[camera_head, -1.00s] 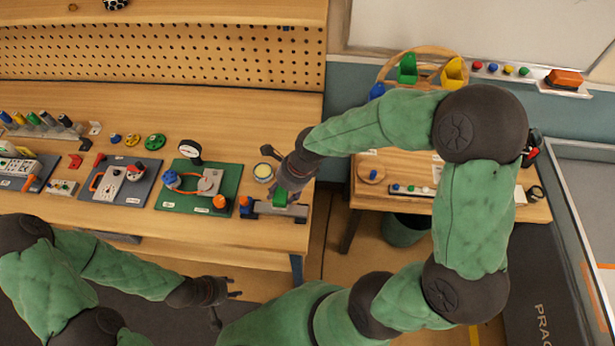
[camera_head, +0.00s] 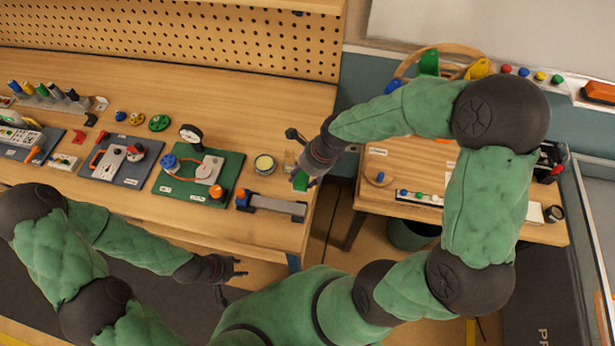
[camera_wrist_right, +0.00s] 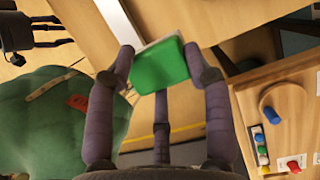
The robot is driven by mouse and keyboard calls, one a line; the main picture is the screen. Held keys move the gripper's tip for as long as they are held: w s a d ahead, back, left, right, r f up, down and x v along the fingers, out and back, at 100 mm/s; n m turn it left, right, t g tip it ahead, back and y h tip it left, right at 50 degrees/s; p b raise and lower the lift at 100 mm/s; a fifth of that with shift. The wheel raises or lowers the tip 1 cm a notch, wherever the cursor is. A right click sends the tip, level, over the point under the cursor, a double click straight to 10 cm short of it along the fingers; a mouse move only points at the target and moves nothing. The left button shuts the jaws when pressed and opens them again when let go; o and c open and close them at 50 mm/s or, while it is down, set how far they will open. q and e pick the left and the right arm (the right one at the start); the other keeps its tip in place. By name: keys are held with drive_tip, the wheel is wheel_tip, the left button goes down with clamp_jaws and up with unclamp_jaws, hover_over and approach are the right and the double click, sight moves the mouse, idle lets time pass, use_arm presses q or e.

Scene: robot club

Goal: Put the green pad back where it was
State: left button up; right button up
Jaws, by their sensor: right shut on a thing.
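The green pad (camera_head: 300,181) is a small flat block with a pale edge. My right gripper (camera_head: 303,176) is shut on it and holds it by the bench's right end, just beyond a grey bar fixture (camera_head: 280,206) with a blue block and orange knob. In the right wrist view the green pad (camera_wrist_right: 160,68) sits between the fingertips, its green face showing. My left gripper (camera_head: 240,268) is empty in front of the bench, its fingers apart; it also shows in the right wrist view (camera_wrist_right: 62,30).
A green board (camera_head: 172,183) with a gauge and a round yellow-topped tin (camera_head: 264,164) stand left of the right gripper. A lower side table (camera_head: 400,160) holds a strip of coloured buttons (camera_head: 419,197). A gap separates it from the bench. A bin (camera_head: 412,235) stands below.

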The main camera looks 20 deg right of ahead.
drive_tip(key=w+f, duration=0.1)
drive_tip(key=w+d+f+b, duration=0.1)
drive_tip(key=f, duration=0.1)
drive_tip(key=w+d+f, duration=0.1)
drive_tip(key=f, duration=0.1)
drive_tip(key=shift+w+d+f, duration=0.15)
drive_tip(key=shift+w+d, duration=0.05)
drive_tip(key=shift+d, duration=0.05)
drive_tip(key=shift+w+d+f+b, duration=0.15)
drive_tip(key=shift+f+b, duration=0.4)
drive_tip(key=shift+f, duration=1.2)
drive_tip(key=shift+f, duration=0.15)
drive_tip(key=o, duration=1.1)
drive_tip(key=shift+d+r, duration=0.1)
drive_tip(key=shift+r, duration=0.45)
drive_tip(key=p+v, duration=0.2)
drive_tip(key=v, duration=0.9)
drive_tip(key=shift+p, duration=0.35)
